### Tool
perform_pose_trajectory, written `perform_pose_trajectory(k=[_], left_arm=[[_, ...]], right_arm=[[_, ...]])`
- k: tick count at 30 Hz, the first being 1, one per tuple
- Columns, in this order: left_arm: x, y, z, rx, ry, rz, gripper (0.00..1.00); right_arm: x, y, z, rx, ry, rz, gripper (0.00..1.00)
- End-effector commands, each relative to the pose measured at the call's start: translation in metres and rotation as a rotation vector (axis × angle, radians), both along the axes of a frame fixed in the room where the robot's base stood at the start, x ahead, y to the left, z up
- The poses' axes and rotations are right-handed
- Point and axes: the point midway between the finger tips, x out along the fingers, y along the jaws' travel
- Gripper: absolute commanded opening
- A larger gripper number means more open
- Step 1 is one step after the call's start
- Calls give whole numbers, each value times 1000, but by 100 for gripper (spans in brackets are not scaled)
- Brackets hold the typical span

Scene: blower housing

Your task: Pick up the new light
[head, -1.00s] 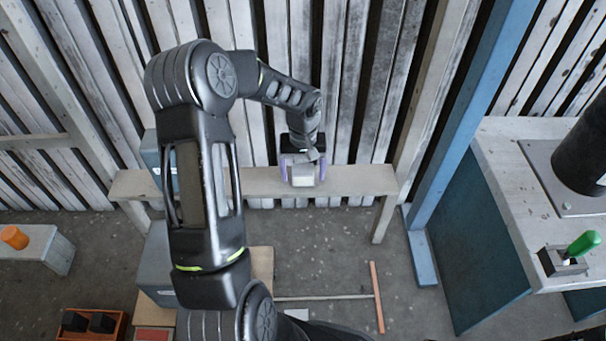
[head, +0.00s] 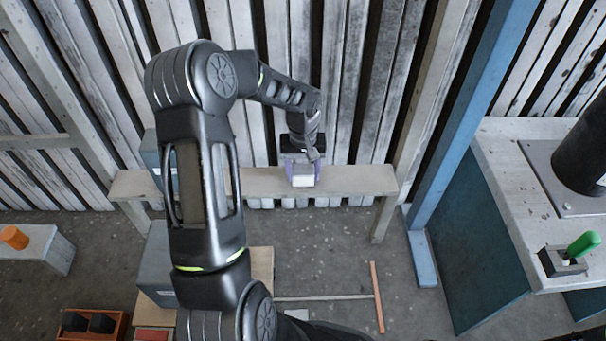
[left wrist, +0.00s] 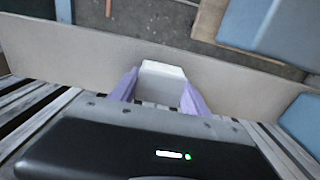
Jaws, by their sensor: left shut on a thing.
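The new light, a small white block (head: 303,179), is between the purple fingers of my left gripper (head: 302,171) at the wooden shelf (head: 350,180) along the slatted wall. In the left wrist view the white block (left wrist: 161,82) sits between the two purple fingers (left wrist: 160,95), which are shut on it from both sides. Whether the block still touches the shelf is hard to tell. My right gripper is not in view.
Grey-blue boxes stand behind my left arm. A blue post (head: 470,110) rises right of the shelf. A workbench (head: 500,190) with a green-handled switch (head: 583,243) is at the right. An orange cylinder (head: 14,238) stands on a low bench at the left.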

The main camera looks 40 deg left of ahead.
Motion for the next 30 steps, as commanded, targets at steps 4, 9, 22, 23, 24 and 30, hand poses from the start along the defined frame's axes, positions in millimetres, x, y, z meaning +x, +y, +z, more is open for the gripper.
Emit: perform_pose_trajectory(k=[4, 9, 22, 23, 24, 30], left_arm=[[0, 0, 0, 0, 0, 0, 11], [0, 0, 7, 1, -2, 0, 11], [1, 0, 82, 2, -4, -1, 11], [1, 1, 86, 2, -2, 0, 11], [1, 1, 91, 2, -2, 0, 11], [0, 0, 101, 0, 0, 0, 11]], right_arm=[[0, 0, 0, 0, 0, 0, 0], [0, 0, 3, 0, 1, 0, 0], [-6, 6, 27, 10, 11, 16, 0], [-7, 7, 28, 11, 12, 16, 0], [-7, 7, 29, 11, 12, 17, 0], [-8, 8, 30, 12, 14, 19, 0]])
